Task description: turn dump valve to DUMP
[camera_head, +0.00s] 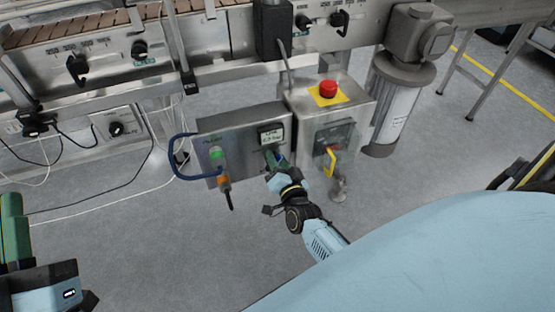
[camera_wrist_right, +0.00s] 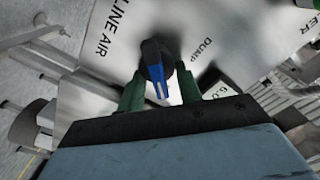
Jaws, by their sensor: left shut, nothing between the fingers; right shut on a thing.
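The dump valve handle (camera_wrist_right: 153,62), black with a blue stripe, sits on a pale panel in the right wrist view. The words LINE AIR are printed to its left and DUMP to its right. The blue-striped end points down the picture, towards my gripper; I cannot tell which label it is set to. My right gripper (camera_wrist_right: 160,84) has its green fingers on either side of the handle and is shut on it. In the head view my right gripper (camera_head: 275,158) is at the grey control box (camera_head: 235,135), hiding the handle. My left gripper (camera_head: 12,228) is shut and empty at lower left.
A box with a red emergency button (camera_head: 328,89) and a yellow handle (camera_head: 330,161) stands right beside the control box. A blue hose (camera_head: 175,160) loops at its left. The conveyor frame (camera_head: 90,60) runs behind. The floor in front is clear.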

